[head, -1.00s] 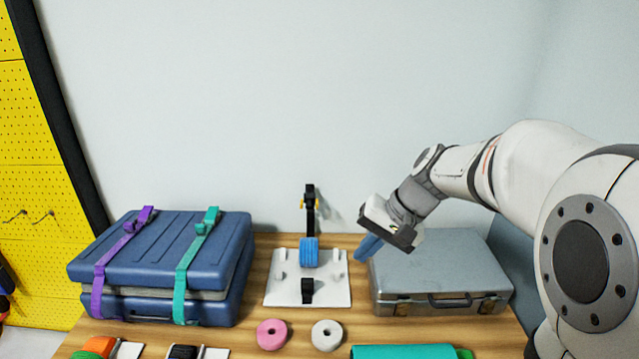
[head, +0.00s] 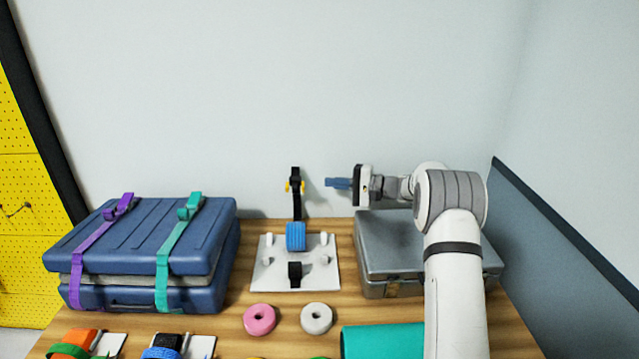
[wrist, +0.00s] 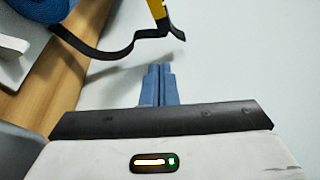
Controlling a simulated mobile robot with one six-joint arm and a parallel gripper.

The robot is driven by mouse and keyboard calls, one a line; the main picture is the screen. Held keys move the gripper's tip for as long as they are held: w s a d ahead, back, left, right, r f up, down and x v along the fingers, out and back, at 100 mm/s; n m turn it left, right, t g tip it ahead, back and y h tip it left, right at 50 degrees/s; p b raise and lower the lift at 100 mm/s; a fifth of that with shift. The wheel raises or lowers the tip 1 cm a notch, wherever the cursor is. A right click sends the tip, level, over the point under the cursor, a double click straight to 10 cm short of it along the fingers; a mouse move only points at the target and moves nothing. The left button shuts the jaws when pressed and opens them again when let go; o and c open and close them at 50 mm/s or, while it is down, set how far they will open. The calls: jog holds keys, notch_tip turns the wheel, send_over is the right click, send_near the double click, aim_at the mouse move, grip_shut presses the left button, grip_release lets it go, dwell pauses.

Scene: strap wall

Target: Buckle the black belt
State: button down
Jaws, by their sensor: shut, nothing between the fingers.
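The black belt (head: 297,205) stands up behind a blue ribbed roll (head: 296,238) on a white plate (head: 262,278). A yellow part (head: 288,186) is near its upper end. A black block, which looks like the buckle (head: 295,274), sits at the plate's front. My gripper (head: 330,183) is shut and empty, to the right of the belt's upper end and apart from it. In the wrist view, the blue fingertips (wrist: 158,67) are together. The black belt (wrist: 108,50) curves across above them, with the yellow part (wrist: 157,10) at the top edge. The buckle is not clear there.
A grey metal case (head: 385,250) stands right of the plate, below my arm. A blue suitcase (head: 140,245) with purple and teal straps stands left. A pink ring (head: 260,331), a white ring (head: 317,331) and a teal roll (head: 385,341) lie in front. The wall is close behind.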

aim_at(305, 180)
jog(key=p+x, duration=0.1)
jog(key=x, duration=0.8)
jog(key=shift+p, duration=0.35)
jog(key=shift+d, duration=0.1)
